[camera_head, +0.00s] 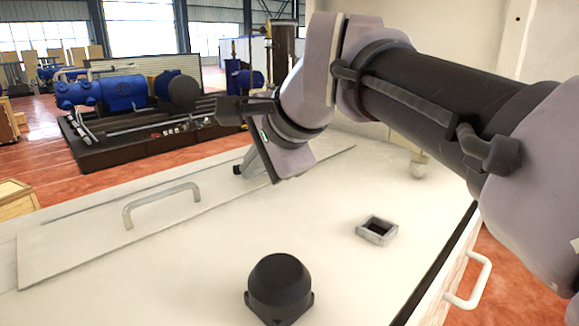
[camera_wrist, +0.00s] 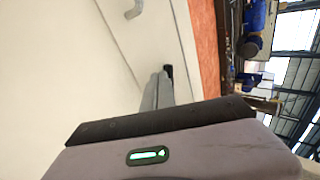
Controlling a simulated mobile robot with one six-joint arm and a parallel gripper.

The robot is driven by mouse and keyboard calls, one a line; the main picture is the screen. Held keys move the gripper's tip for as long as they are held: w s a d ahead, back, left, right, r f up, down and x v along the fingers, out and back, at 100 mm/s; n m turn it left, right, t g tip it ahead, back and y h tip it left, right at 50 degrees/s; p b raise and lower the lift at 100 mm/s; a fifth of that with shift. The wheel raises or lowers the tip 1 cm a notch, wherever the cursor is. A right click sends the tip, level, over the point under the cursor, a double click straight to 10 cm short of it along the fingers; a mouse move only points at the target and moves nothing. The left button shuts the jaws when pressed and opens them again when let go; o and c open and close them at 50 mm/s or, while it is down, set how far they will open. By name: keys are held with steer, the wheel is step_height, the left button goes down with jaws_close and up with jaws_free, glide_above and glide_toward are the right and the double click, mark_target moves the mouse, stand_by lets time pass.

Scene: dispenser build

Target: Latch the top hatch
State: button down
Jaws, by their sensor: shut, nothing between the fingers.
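The top hatch (camera_head: 90,250) is a long, pale flat panel with a grey bar handle (camera_head: 160,205), lying flat in the white top of the machine. It looks closed. In the wrist view the hatch (camera_wrist: 125,50) and part of its handle (camera_wrist: 133,9) show at the top. My gripper (camera_head: 243,167) is low over the far right part of the panel, right of the handle and apart from it. It is shut and empty; whether it touches the surface I cannot tell. It also shows in the wrist view (camera_wrist: 163,85). I cannot make out a separate latch; my gripper and arm may hide it.
A black domed knob (camera_head: 280,287) and a small square grey socket (camera_head: 377,230) stand up from the white top (camera_head: 210,285). A side handle (camera_head: 470,284) sticks out at the right edge. Blue machinery (camera_head: 120,88) stands on the floor beyond. The surface between handle and knob is clear.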

mark_target(234, 166)
steer(key=shift+s+a+m+t+h, duration=0.1)
steer(key=shift+a+m+t+h, duration=0.25)
steer(key=shift+m, duration=0.35)
steer(key=shift+w+a+b, duration=0.35)
steer(key=shift+w+a, duration=0.2)
steer(key=shift+a, duration=0.15)
steer(key=shift+w+a+m+t+h, duration=0.15)
steer(key=shift+a+m+t+h, duration=0.1)
steer(key=shift+m+h, duration=0.3)
steer(key=shift+w+a+m+t+h, duration=0.1)
steer(key=shift+a+m+t+h, duration=0.25)
steer(key=shift+m, duration=0.3)
steer(key=shift+w+a+m+h, duration=0.4)
steer(key=shift+m+h, duration=0.35)
steer(key=shift+m, duration=0.15)
steer(key=w+m+h, duration=0.1)
steer(key=m+h, duration=0.2)
steer(key=shift+w+a+m, duration=0.2)
steer(key=shift+w+m, duration=0.1)
steer(key=shift+w, duration=0.05)
steer(key=shift+w+a, duration=0.15)
steer(key=shift+w, duration=1)
